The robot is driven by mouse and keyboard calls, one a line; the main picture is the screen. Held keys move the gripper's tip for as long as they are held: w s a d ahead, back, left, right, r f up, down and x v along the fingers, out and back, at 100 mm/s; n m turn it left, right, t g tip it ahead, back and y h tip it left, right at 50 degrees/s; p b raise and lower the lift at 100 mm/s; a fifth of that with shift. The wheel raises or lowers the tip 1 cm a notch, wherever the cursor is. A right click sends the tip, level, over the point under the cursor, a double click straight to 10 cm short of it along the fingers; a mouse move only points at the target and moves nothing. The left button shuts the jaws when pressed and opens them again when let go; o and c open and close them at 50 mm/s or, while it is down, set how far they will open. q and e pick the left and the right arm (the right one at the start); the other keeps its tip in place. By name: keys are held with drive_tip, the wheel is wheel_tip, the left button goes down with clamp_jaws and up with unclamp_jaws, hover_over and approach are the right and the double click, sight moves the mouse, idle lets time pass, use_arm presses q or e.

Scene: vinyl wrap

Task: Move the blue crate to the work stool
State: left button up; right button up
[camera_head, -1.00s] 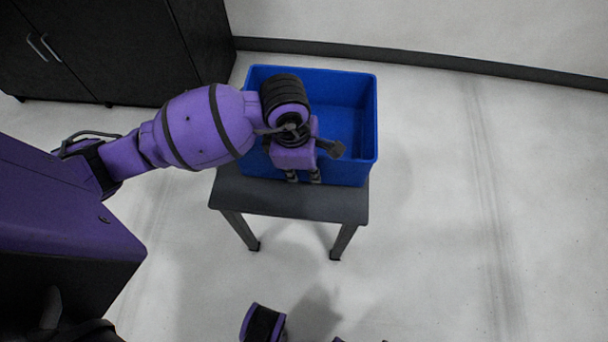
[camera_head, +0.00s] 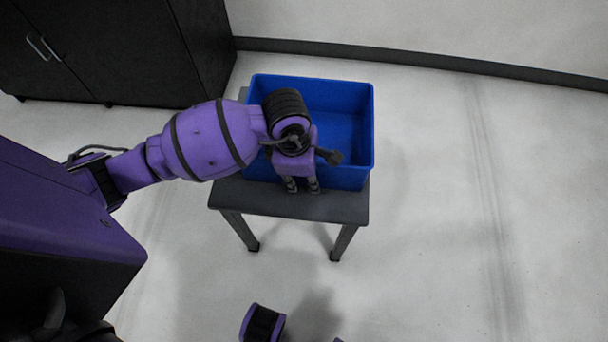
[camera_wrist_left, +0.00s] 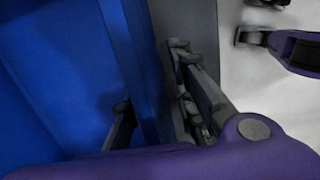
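The blue crate (camera_head: 352,150) is open-topped and looks level and empty where its inside shows. It is over the back part of the dark grey work stool (camera_head: 290,204); I cannot tell whether its bottom touches the top. My left gripper (camera_head: 302,186) is at the crate's near wall and points down. In the left wrist view, the left gripper (camera_wrist_left: 158,98) has one finger inside the crate (camera_wrist_left: 60,70) and one outside, with the wall between them. It is shut on that wall.
A black cabinet (camera_head: 110,50) with metal handles stands at the back left. A dark baseboard (camera_head: 420,65) runs along the wall behind. The pale floor (camera_head: 500,220) to the right of the stool is clear.

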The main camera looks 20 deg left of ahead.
use_arm(q)
drive_tip(key=shift+r, duration=0.2)
wheel_tip(320, 180, up, 12)
drive_tip(key=a+p, duration=0.1)
drive_tip(key=shift+s+a+p, duration=0.15)
drive_tip(key=shift+s+p, duration=0.15)
drive_tip(key=shift+s, duration=0.05)
drive_tip(key=shift+f, duration=0.1)
